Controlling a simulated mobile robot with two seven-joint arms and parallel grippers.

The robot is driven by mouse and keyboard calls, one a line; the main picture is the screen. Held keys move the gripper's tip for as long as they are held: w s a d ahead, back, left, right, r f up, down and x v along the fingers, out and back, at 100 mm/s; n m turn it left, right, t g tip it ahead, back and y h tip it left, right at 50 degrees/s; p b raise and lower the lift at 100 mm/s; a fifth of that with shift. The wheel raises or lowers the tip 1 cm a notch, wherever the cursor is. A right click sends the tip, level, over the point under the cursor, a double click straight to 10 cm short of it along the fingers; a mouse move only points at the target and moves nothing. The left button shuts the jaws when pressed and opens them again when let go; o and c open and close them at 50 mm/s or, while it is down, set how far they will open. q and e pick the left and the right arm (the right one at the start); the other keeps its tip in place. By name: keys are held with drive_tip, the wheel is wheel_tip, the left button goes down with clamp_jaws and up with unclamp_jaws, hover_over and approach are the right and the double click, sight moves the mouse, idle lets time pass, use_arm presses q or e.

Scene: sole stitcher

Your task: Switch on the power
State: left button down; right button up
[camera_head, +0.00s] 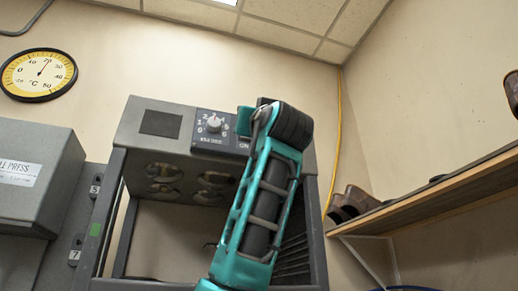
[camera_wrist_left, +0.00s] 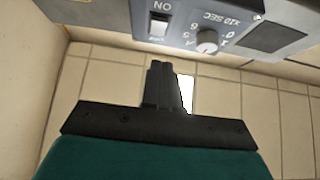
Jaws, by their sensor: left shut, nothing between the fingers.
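The machine's grey control panel (camera_head: 200,122) carries a round dial with numbers and an ON label, partly covered by my teal arm in the head view. Which way the rocker is pressed is hard to tell. My left gripper (camera_wrist_left: 160,66) is shut and empty, its fingertips just below the switch in that view, apparently apart from it. My right gripper is not in view.
The machine's dark frame (camera_head: 112,215) stands around an open bay. A grey press box (camera_head: 38,170) is at the left, under a round thermometer (camera_head: 39,75). A wooden shelf (camera_head: 430,200) with dark shoes runs along the right wall. A yellow cable (camera_head: 338,130) hangs in the corner.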

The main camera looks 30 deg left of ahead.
use_arm(q)
drive_tip(key=shift+w+a+r+p, duration=0.25)
drive_tip(key=shift+w+a, duration=0.7)
drive_tip(key=shift+a, duration=0.15)
drive_tip(key=shift+w+a+r+p, duration=0.25)
drive_tip(key=shift+w+a, duration=0.65)
drive_tip(key=shift+a, duration=0.15)
